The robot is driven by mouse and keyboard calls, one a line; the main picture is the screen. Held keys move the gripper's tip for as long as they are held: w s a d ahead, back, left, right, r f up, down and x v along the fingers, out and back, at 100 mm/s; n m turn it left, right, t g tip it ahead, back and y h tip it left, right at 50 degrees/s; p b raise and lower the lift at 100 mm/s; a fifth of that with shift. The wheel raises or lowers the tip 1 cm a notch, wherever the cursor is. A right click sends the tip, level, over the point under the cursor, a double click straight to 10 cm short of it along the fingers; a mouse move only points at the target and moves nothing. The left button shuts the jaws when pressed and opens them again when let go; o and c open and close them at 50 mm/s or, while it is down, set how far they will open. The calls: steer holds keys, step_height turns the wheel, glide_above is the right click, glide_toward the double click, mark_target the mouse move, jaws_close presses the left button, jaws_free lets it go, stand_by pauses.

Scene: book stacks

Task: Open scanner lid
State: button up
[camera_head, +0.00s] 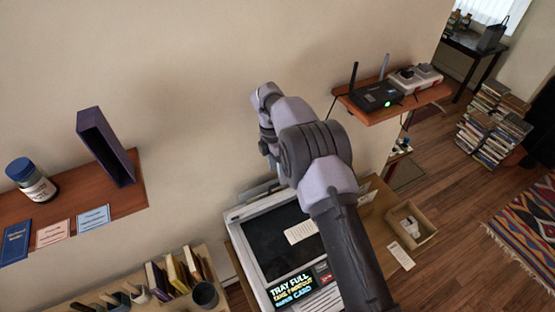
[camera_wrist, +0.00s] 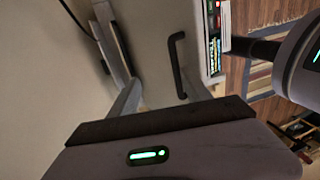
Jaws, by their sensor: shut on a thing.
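The scanner (camera_head: 237,235) stands below the wall with its dark glass (camera_head: 262,245) uncovered and a pale paper slip (camera_head: 300,232) on it. Its lid (camera_head: 259,190) looks raised at the wall side, seen nearly edge-on. In the wrist view the lid (camera_wrist: 152,40) is a light grey panel with a dark bar handle (camera_wrist: 174,65). My gripper (camera_wrist: 163,92) is at the handle, its two grey fingers on either side. It is shut on the handle; the exact contact is hard to see. In the head view my arm hides the fingertips and the scanner's right part.
A wall shelf (camera_head: 425,98) with a router (camera_head: 376,97) is right of my arm; another shelf (camera_head: 125,195) is at left. An open box (camera_head: 412,222) is right of the scanner.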

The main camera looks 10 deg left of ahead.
steer(key=p+v, duration=0.5)
steer(key=v, duration=1.2)
steer(key=shift+s+d+r, duration=0.1)
steer(key=shift+s+d, duration=0.05)
